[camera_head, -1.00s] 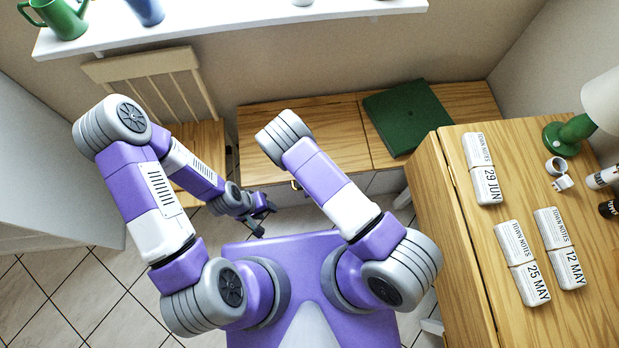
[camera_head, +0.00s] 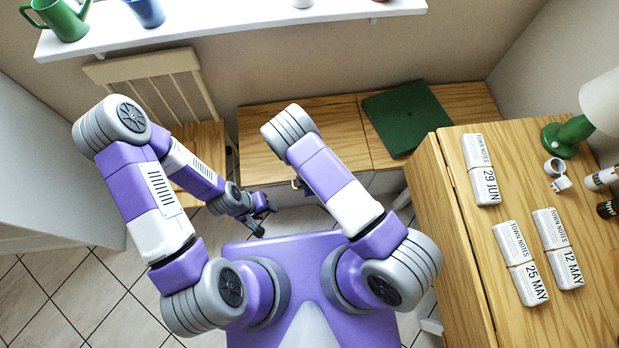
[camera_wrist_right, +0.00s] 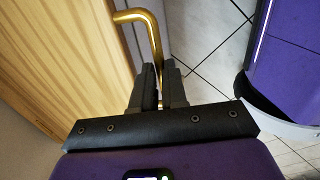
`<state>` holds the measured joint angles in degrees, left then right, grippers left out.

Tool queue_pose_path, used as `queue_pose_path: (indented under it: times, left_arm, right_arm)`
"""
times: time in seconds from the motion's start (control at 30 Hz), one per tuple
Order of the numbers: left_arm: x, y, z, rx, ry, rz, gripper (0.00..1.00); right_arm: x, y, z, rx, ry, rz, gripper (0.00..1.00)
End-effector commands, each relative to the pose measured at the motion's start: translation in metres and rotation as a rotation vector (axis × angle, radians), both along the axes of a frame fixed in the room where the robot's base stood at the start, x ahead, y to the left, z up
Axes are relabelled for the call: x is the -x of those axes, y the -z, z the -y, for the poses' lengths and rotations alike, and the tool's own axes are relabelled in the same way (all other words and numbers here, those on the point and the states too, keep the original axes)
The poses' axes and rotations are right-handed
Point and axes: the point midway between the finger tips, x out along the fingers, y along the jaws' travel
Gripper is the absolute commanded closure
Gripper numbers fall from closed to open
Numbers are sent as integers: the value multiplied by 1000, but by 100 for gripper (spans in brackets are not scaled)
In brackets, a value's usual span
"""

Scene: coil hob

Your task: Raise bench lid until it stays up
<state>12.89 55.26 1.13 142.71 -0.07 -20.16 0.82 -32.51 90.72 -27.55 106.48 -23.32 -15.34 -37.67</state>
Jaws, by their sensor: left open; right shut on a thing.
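The wooden bench stands against the back wall. Its left lid (camera_head: 258,150) looks flat or nearly so in the head view, and my right arm covers part of it. A bent brass handle (camera_wrist_right: 152,30) shows in the right wrist view beside the wooden surface. My right gripper (camera_wrist_right: 158,82) is shut on that handle. In the head view the right gripper is mostly hidden behind its own arm. My left gripper (camera_head: 261,217) is open and empty, low over the tiled floor in front of the bench, apart from the lid.
A green cushion (camera_head: 408,115) lies on the bench's right part. A wooden chair (camera_head: 195,140) stands at the bench's left. A shelf (camera_head: 220,32) overhangs the back wall.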

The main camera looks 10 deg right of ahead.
Motion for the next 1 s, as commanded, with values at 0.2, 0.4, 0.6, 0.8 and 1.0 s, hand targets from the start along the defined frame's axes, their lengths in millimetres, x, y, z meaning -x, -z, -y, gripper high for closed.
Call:
queue_pose_path:
  times: [0.2, 0.4, 0.6, 0.8, 1.0]
  left_arm:
    - [0, -22, 0, 0, 0, 0, 57]
    - [0, -41, 0, 0, 0, 0, 57]
    - [0, -55, 0, 0, 0, 0, 57]
    - [0, -67, 0, 0, 0, 0, 57]
    - [0, -72, 0, 0, 0, 0, 57]
  right_arm:
    - [-7, -39, 0, -5, 7, -84, 100]
    - [-17, -79, 1, -8, 10, -199, 100]
    - [-31, -117, 0, -2, 3, -211, 100]
    - [-53, -156, 0, -4, 4, -204, 100]
    - [-71, -181, 1, -4, 2, -201, 100]
